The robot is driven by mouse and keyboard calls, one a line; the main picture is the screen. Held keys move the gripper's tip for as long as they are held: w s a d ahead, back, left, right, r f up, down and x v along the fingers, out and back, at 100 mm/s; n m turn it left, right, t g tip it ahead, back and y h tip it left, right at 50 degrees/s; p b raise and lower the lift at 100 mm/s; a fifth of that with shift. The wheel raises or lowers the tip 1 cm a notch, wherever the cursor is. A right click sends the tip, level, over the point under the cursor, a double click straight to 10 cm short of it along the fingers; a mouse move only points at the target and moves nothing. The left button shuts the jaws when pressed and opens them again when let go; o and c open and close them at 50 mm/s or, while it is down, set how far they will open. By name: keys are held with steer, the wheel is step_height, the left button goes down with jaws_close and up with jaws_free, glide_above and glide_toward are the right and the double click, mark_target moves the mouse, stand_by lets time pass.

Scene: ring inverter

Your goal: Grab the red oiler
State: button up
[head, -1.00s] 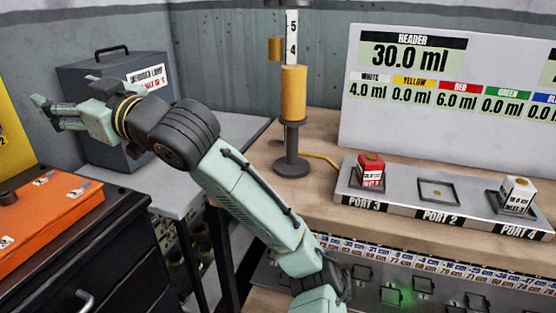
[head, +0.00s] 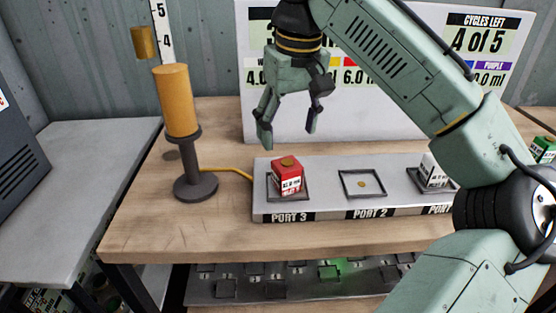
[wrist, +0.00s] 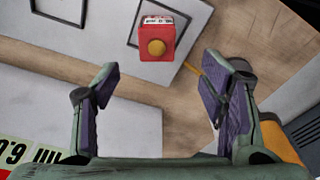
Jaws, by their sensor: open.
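The red oiler (head: 287,176) stands upright in the square frame of Port 3 on the grey port strip (head: 330,199). It has a white label and a brass-coloured cap. My gripper (head: 288,142) is open and empty, pointing down, above and slightly behind the oiler. In the wrist view the red oiler (wrist: 157,40) shows at the top middle, beyond the open fingers (wrist: 160,85) and not between them.
An orange cylinder on a dark stand (head: 178,105) is left of the strip, with a yellow cable running to it. Port 2's frame (head: 362,184) is empty. A white oiler (head: 434,168) is at the right, partly behind my arm. The reader board (head: 350,115) stands behind.

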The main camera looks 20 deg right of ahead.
mark_target(288, 164)
step_height(288, 164, down, 5)
steer(key=shift+w+r, duration=0.1)
steer(key=shift+w+d+f+p, duration=0.1)
steer(key=shift+w+f+p, duration=0.15)
steer(key=shift+f, duration=1.2)
steer(key=shift+w+d+f+p, duration=0.1)
steer(key=shift+w+f, duration=0.15)
steer(key=shift+f, duration=1.15)
steer(key=shift+c, duration=0.5)
steer(key=c, duration=1.2)
